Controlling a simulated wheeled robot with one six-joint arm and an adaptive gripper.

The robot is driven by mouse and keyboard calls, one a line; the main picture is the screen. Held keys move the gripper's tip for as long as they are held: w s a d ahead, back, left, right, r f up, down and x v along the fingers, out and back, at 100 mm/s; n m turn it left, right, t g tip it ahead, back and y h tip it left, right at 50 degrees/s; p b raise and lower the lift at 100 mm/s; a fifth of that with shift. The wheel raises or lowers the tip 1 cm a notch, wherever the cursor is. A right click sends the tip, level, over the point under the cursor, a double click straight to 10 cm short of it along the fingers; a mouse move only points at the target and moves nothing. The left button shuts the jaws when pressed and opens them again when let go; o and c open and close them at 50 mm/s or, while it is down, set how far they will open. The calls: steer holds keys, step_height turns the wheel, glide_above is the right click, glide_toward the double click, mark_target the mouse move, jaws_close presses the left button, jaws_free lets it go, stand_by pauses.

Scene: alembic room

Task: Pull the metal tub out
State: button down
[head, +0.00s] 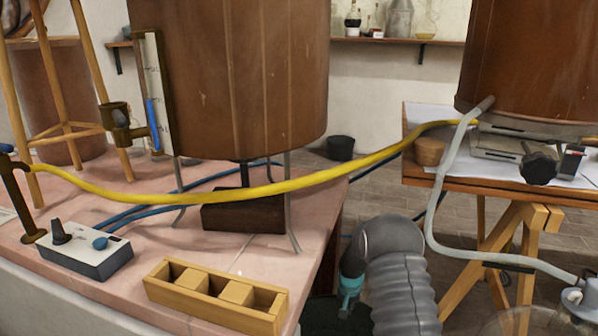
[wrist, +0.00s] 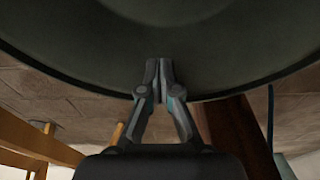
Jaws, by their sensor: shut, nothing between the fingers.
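A large dark grey-green round surface with a curved rim, probably the metal tub (wrist: 230,50), fills the upper part of the wrist view. My gripper (wrist: 163,66) is shut and empty. Its fingertips overlap the tub's surface just inside the lower rim line; I cannot tell whether they touch it. In the head view a dark patch (head: 318,312) low between the pink counter and my arm may be part of the tub.
The pink counter (head: 200,195) holds a wooden box (head: 215,297), a control box (head: 85,252) and a large copper vessel (head: 228,70). A trestle table (head: 450,184) stands at the right. A yellow hose (head: 260,190) spans between them. A black bucket (head: 340,148) sits behind.

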step_height(320, 180, up, 4)
steer(key=shift+p, duration=0.8)
